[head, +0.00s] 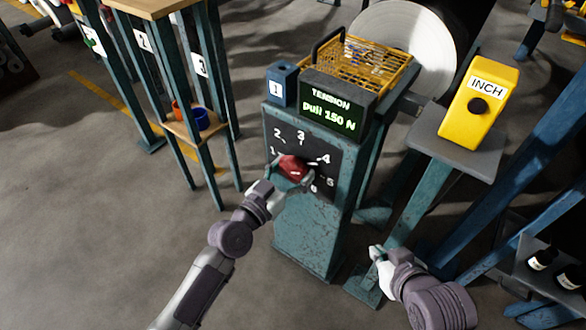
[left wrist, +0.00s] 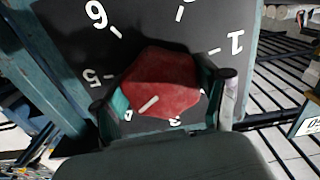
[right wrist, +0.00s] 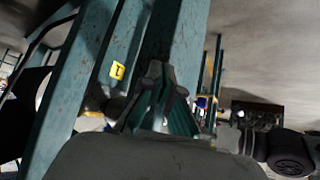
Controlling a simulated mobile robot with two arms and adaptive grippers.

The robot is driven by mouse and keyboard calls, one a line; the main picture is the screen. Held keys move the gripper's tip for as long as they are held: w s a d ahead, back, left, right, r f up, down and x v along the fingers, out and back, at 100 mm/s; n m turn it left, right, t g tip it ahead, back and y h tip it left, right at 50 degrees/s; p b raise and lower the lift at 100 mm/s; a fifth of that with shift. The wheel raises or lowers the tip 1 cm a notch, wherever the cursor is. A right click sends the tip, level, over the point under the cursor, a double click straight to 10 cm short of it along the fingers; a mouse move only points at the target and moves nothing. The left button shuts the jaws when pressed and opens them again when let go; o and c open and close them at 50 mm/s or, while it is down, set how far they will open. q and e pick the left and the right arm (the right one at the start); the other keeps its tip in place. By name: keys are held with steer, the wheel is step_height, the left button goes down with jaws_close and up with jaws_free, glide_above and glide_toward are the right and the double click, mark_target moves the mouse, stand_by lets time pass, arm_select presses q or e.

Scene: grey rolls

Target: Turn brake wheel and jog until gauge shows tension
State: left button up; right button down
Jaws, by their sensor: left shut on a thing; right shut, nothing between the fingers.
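The red brake wheel (head: 292,166) is a faceted knob on a black dial plate (head: 327,186) numbered 1 to 6, on the front of a teal pedestal. My left gripper (head: 293,177) is shut on it; in the left wrist view the fingers sit on either side of the wheel (left wrist: 163,80). Its white mark points toward 4 there. The gauge (head: 331,113) above reads "TENSION Pull 150 N" in green. The yellow INCH box (head: 490,98) with a black button (head: 479,105) stands on a grey stand at right. My right gripper (head: 377,254) is shut and empty, low beside the pedestal, away from the button.
A yellow wire basket (head: 365,62) and a blue box (head: 282,84) sit on the pedestal's top. A large pale roll (head: 405,35) is behind. A teal rack (head: 170,65) stands left; a shelf with dark bottles (head: 541,259) is lower right. Floor at left front is clear.

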arm_select(q)
steer(key=shift+n, duration=1.2)
arm_select(e)
steer(key=shift+s+d+f+g, duration=0.25)
steer(key=shift+s+f+g, duration=0.15)
steer(key=shift+s, duration=0.3)
steer(key=shift+s+d+f+g, duration=0.25)
steer(key=shift+s+f+g, duration=0.15)
steer(key=shift+s, duration=0.25)
arm_select(q)
steer(key=o, duration=1.2)
steer(key=shift+c, duration=0.2)
steer(key=shift+s, duration=0.1)
steer(key=v, duration=1.2)
